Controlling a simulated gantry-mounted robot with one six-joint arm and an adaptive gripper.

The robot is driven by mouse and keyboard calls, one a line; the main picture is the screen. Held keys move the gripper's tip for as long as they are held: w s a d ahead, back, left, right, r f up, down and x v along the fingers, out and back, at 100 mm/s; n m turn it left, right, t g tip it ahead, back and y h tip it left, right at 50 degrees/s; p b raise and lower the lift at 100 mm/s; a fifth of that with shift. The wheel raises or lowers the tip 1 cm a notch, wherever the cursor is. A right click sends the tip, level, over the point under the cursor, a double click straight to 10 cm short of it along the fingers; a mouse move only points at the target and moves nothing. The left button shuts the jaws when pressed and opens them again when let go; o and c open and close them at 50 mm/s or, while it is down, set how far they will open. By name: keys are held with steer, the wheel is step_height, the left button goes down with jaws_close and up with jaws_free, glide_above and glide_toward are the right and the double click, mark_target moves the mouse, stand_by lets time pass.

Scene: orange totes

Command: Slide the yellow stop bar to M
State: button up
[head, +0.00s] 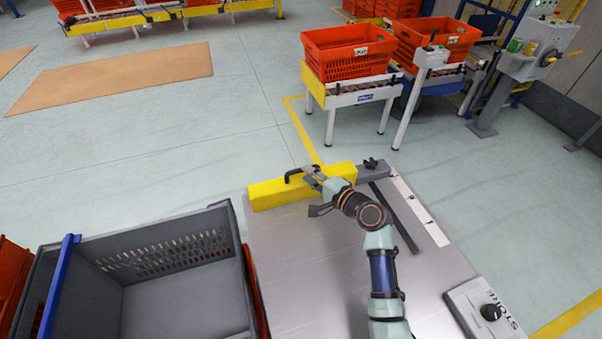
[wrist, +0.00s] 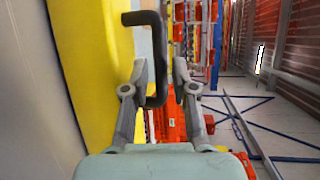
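The yellow stop bar (head: 270,194) lies across the far end of the grey metal table (head: 300,265). It also fills the left of the wrist view (wrist: 92,50). Its dark bent handle (head: 292,175) stands out from the bar. My gripper (head: 311,190) is at the bar, beside the handle. In the wrist view my gripper (wrist: 160,68) is open, and the handle (wrist: 158,45) passes between its two fingers with a visible gap on both sides. A pale strip (head: 415,208) runs along the table's right edge; no M can be read on it.
A grey crate (head: 165,250) stands left of the table. Orange totes (head: 345,50) sit on a conveyor beyond it. A dark knob (head: 490,312) on a lettered panel is at the near right. A dark slot (head: 395,217) runs beside the strip. The table's middle is clear.

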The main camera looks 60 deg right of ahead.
steer(key=shift+b+x, duration=0.5)
steer(key=shift+x, duration=1.5)
jaws_close()
